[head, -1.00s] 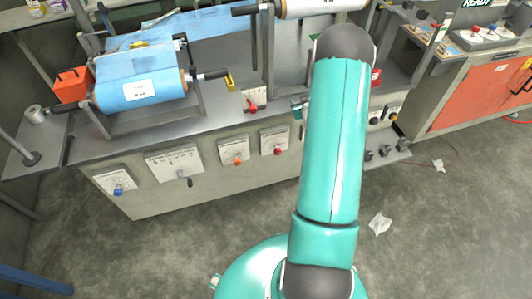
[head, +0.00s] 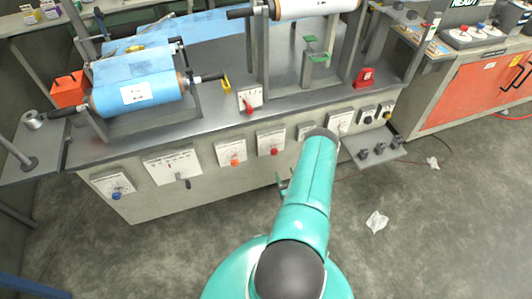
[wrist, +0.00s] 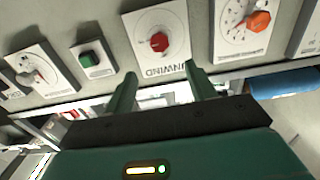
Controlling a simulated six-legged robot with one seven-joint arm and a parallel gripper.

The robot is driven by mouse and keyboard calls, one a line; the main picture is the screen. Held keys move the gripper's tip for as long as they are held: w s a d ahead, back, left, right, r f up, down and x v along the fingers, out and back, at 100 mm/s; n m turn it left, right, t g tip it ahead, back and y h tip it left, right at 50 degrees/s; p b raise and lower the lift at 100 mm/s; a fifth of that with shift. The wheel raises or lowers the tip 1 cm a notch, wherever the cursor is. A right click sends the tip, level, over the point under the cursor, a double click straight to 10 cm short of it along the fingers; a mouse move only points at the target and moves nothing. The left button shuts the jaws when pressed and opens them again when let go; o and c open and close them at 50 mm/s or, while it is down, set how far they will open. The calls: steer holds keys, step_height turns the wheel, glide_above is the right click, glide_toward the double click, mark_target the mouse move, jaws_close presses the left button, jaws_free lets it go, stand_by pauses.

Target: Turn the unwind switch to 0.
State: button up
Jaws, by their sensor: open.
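The unwind switch is a red knob (wrist: 159,42) on a white plate lettered UNWIND, which appears upside down in the wrist view. In the head view the red knob (head: 274,151) sits on the front panel of the bench, left of my arm. The plate's scale marks are too small to read, so I cannot tell the knob's setting. My gripper (wrist: 161,80) is open and empty. Its two green fingers lie apart at the lettered edge of the plate, on either side of the word in the picture, with the knob beyond them. In the head view my arm mostly hides the gripper.
An orange knob (wrist: 258,22) on its own plate is on one side of the unwind plate. A green button (wrist: 91,58) and another white dial plate (wrist: 35,73) are on the other. A blue film roll (head: 138,92) stands on the bench top. The floor in front is clear apart from paper scraps.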

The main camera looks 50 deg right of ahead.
mark_target(275, 153)
steer(key=x, duration=1.3)
steer(key=shift+w+d, duration=0.2)
steer(key=shift+d, duration=0.05)
steer(key=shift+c, duration=0.2)
steer(key=c, duration=0.9)
